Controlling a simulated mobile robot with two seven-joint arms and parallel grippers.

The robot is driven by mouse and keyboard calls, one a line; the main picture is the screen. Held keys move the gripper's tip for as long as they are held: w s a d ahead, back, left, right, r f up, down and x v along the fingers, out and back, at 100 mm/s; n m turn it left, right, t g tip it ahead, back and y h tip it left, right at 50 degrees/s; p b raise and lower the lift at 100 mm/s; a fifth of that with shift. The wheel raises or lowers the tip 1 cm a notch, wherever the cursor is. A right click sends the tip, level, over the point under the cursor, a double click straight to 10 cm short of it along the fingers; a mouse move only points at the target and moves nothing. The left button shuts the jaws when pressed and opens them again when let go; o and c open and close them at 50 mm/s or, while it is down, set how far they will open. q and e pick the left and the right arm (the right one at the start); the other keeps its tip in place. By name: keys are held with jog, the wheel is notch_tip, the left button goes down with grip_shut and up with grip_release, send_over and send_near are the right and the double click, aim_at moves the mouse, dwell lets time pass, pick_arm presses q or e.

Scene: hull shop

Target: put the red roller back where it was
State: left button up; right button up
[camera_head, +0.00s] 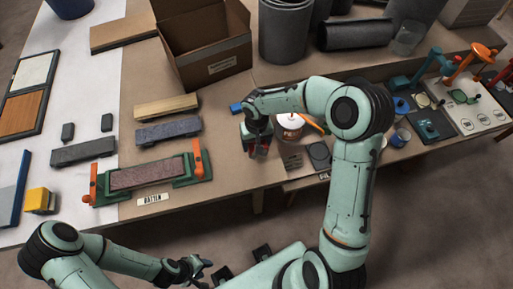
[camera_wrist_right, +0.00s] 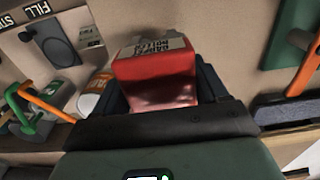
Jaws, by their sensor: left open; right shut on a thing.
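My right gripper (camera_head: 258,140) is over the front part of the bench, shut on the red roller (camera_wrist_right: 157,75). In the right wrist view the roller looks like a red, box-like body between the dark fingers, with a pale printed label at its far end; the label's words are hard to read. In the head view only a little red shows under the gripper, and I cannot tell whether it touches the bench. My left gripper (camera_head: 195,270) is open and empty, low in front of the bench.
A white tub (camera_head: 289,127) with an orange-handled tool stands just right of the right gripper. A dark disc plate (camera_head: 319,155) lies near the front edge. A green fixture with orange clamps (camera_head: 150,178) is to the left. An open cardboard box (camera_head: 208,62) stands behind.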

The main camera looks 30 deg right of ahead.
jog(key=shift+f, duration=1.95)
